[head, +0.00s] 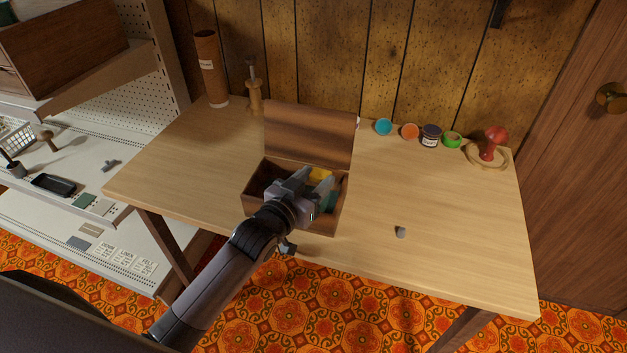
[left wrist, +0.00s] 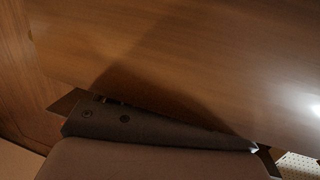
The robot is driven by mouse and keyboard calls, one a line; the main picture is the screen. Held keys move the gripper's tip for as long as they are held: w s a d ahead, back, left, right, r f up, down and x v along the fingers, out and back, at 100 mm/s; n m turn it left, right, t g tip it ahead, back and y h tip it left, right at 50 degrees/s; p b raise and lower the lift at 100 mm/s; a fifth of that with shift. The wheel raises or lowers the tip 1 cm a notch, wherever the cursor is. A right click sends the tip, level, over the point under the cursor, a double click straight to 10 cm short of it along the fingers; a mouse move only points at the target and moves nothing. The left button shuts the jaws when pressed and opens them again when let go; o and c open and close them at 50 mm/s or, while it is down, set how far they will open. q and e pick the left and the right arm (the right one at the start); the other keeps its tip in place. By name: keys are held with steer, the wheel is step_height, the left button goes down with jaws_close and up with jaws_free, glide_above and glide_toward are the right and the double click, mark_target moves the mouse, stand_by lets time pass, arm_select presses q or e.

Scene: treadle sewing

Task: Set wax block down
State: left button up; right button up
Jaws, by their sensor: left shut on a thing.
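My left gripper (head: 306,184) is over the open wooden box (head: 300,226) on the table, with its fingers at or inside the box opening. It is shut on a yellow block, the wax block (head: 320,174), which shows partly beyond the fingers. I cannot tell whether the block touches the box floor. In the left wrist view a dark gripper part (left wrist: 150,128) lies close to a brown wooden surface (left wrist: 190,60); the block does not show there. My right gripper is not in view.
The box lid (head: 310,135) stands open at the back. A small grey thimble-like piece (head: 400,232) lies on the table (head: 450,240) to the right. Several small jars and rolls, a red pincushion-like item (head: 494,140) and a wooden spool stand (head: 254,95) stand along the back.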

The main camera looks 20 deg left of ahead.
arm_select(q)
steer(key=o, duration=1)
steer(key=shift+s+f, duration=0.1)
steer(key=shift+f, duration=0.45)
steer(key=shift+o, duration=0.2)
steer(key=shift+f, duration=0.1)
steer(key=shift+r+p, duration=0.3)
steer(key=shift+r, duration=0.15)
steer(key=r+v, duration=0.1)
steer(key=v, duration=1.1)
steer(key=s+a+f+g+y, duration=0.2)
steer(key=s+f+g, duration=0.3)
steer(key=s+f, duration=0.8)
step_height(320, 180, down, 4)
steer(key=shift+s+a+f+p, duration=0.15)
steer(key=shift+s+a+p, duration=0.15)
steer(key=shift+s, duration=0.1)
